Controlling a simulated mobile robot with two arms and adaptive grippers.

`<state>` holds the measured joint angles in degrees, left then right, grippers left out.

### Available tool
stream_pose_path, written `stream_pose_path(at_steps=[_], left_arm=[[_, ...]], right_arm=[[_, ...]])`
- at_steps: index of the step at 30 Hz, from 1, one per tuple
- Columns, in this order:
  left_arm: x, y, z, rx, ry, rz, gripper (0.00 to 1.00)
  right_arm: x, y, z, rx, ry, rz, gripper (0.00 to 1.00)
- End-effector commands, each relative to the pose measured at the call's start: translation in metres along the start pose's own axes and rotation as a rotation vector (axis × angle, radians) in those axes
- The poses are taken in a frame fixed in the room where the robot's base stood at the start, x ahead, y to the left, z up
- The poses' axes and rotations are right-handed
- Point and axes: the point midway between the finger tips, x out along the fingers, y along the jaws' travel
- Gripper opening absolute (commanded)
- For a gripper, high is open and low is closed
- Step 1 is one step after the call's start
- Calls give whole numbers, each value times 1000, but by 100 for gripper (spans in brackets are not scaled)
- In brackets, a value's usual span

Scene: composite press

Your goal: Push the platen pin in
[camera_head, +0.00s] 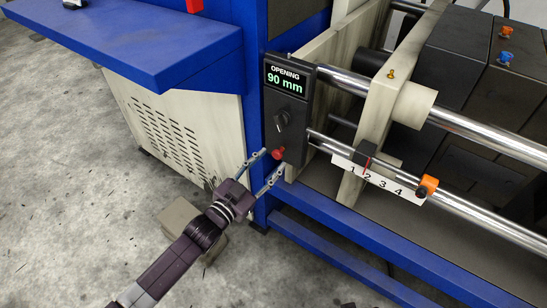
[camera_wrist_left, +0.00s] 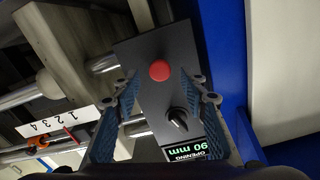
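A small yellow pin (camera_head: 391,74) stands up from the top of the beige platen (camera_head: 379,108) in the head view; it looks like the platen pin. My left gripper (camera_head: 272,164) is well to the left of it, at the dark control panel (camera_head: 291,95). It is open, with nothing between its fingers. A round red button (camera_head: 278,153) on the panel lies between the fingertips in the picture; contact cannot be told. In the left wrist view the red button (camera_wrist_left: 159,70) shows between the spread fingers (camera_wrist_left: 158,88). My right gripper is out of view.
The panel display (camera_head: 286,80) reads 90 mm, above a black knob (camera_head: 282,117). A numbered scale (camera_head: 378,179) with an orange clamp (camera_head: 427,186) is on the lower steel rod. A blue shelf (camera_head: 140,45) juts out at left.

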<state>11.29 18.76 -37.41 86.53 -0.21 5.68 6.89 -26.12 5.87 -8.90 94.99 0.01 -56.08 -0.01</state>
Motion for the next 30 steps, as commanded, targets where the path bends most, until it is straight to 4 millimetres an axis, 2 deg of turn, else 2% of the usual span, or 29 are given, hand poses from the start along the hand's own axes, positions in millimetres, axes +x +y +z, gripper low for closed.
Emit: stream_pose_path(at_steps=[1,6,12,18,30], left_arm=[[-13,1,2,-1,-3,1,40],[-50,1,2,-1,-3,1,40],[-79,1,1,-2,-2,0,40],[-90,0,0,-1,0,1,40],[-90,0,0,-1,1,0,40]], right_arm=[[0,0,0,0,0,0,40],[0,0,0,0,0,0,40],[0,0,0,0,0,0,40],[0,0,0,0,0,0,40],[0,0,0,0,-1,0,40]])
